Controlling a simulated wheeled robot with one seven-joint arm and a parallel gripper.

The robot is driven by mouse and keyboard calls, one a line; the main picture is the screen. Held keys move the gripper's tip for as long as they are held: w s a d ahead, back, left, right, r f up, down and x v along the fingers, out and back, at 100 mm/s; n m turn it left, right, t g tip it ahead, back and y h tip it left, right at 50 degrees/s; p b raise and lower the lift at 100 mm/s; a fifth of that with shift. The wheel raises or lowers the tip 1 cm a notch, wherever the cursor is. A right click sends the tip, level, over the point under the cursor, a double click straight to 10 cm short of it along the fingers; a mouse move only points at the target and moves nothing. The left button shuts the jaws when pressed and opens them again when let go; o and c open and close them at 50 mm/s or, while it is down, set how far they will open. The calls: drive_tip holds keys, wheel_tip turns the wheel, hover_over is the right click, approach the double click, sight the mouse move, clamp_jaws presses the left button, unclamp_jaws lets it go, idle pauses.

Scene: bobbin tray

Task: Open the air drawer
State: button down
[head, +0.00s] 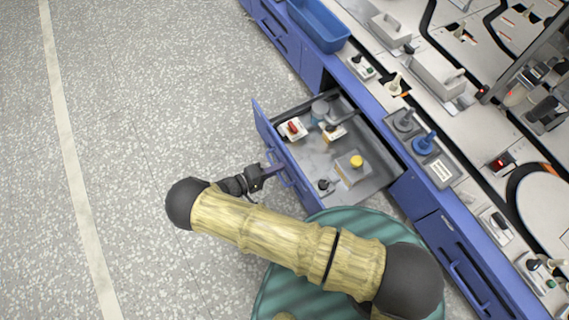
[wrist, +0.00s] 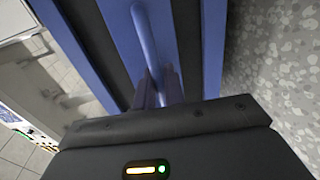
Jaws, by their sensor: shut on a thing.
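The blue drawer (head: 268,139) is pulled out from the bench, and its grey inside shows in the head view. In it lie several small items, among them a white box with a red knob (head: 293,128), a box with a yellow knob (head: 355,163) and a grey cylinder (head: 319,110). My gripper (head: 275,170) is at the drawer front and shut on the blue bar handle (head: 287,176). In the wrist view the fingers (wrist: 158,88) close around the handle (wrist: 143,35), partly hiding it.
The blue bench runs diagonally, with a blue bin (head: 318,25) and a grey tray with a blue funnel-like piece (head: 424,143) on top. Another closed drawer (head: 459,262) is at lower right. The speckled floor (head: 150,100) to the left is clear.

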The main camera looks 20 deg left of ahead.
drive_tip(key=shift+a, duration=0.1)
drive_tip(key=c, duration=1.8)
unclamp_jaws()
drive_tip(key=shift+c, duration=0.2)
drive_tip(key=p+v, duration=0.3)
drive_tip(key=v, duration=1.4)
drive_tip(key=shift+s+a, duration=0.1)
drive_tip(key=shift+s, duration=0.1)
drive_tip(key=shift+r, duration=0.15)
